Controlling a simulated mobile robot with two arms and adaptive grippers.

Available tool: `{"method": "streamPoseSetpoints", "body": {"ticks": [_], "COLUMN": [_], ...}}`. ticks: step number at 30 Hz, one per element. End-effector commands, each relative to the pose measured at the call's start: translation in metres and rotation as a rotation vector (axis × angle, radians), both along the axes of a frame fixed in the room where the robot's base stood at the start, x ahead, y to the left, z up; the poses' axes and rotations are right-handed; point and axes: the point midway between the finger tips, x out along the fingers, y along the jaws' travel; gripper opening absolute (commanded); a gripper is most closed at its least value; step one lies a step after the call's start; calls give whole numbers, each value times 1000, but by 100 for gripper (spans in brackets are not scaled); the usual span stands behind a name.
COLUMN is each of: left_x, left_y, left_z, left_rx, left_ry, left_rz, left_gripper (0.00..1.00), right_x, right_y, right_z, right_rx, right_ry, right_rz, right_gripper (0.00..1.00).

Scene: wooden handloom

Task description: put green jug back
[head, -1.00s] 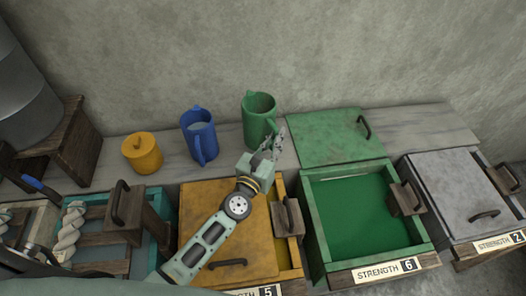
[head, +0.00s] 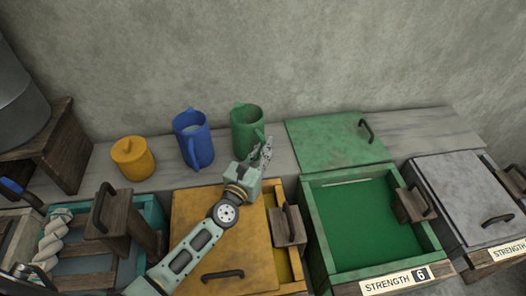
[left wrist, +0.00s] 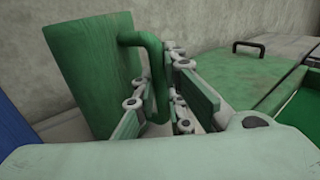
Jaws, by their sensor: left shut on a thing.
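The green jug (head: 246,128) stands upright on the stone ledge against the wall, just right of the blue jug (head: 192,138). Its handle points right and towards me. My left gripper (head: 264,154) is at that handle. In the left wrist view the green jug (left wrist: 97,75) fills the left side, and its handle (left wrist: 158,75) lies between the fingers of my left gripper (left wrist: 160,108), which is shut on it. The jug's base is partly hidden by the gripper. My right gripper is not in view.
A grey vat (head: 465,195) is at far right.

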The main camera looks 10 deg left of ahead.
Motion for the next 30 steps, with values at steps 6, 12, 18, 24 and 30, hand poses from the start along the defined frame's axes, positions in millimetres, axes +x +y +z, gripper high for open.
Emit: {"method": "streamPoseSetpoints", "body": {"ticks": [6, 12, 18, 24, 30], "left_x": [0, 0, 0, 0, -31], "left_y": [0, 0, 0, 0, 5], "left_z": [-4, -3, -3, 2, -3], "left_rx": [-1, -1, -1, 0, -2], "left_ry": [0, 1, 1, 0, 5], "left_rz": [0, 0, 0, 0, -1], "left_gripper": [11, 29, 29, 29, 29], "right_x": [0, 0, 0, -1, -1], "right_y": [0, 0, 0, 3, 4], "right_z": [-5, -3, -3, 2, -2], "right_rx": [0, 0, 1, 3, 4], "right_ry": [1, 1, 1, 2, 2], "right_rz": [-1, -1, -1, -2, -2], "right_gripper": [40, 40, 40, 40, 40]}}
